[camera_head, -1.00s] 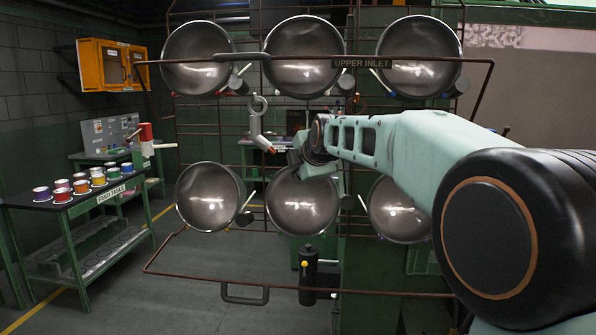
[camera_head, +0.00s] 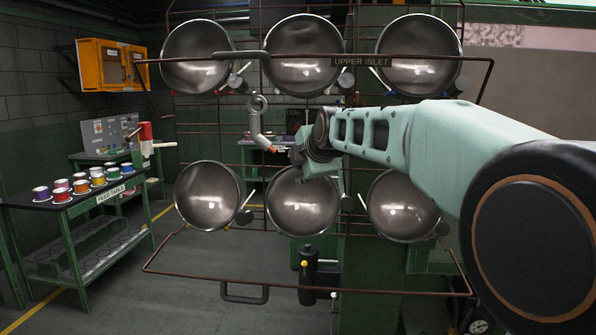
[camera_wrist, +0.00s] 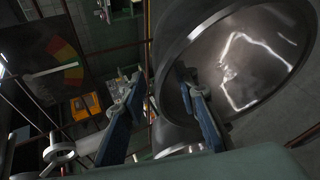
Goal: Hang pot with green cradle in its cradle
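Several round steel pots hang on a wire rack in two rows, one of them the lower middle pot (camera_head: 303,207). My wrist is in front of its upper edge, and my gripper is largely hidden there. In the wrist view, my gripper (camera_wrist: 161,78) has its two blue fingers apart. The right finger overlaps the bowl of a large pot (camera_wrist: 250,45), and the left finger is outside its rim. Contact with the pot wall cannot be told. I cannot make out which pot or cradle is green.
The rack's lower bar (camera_head: 350,291) and a bar with the sign UPPER INLET (camera_head: 361,62) cross the front. A feed table (camera_head: 75,203) with several coloured cups stands left. A dark cylinder (camera_head: 308,275) is below the middle pot. Open floor lies between table and rack.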

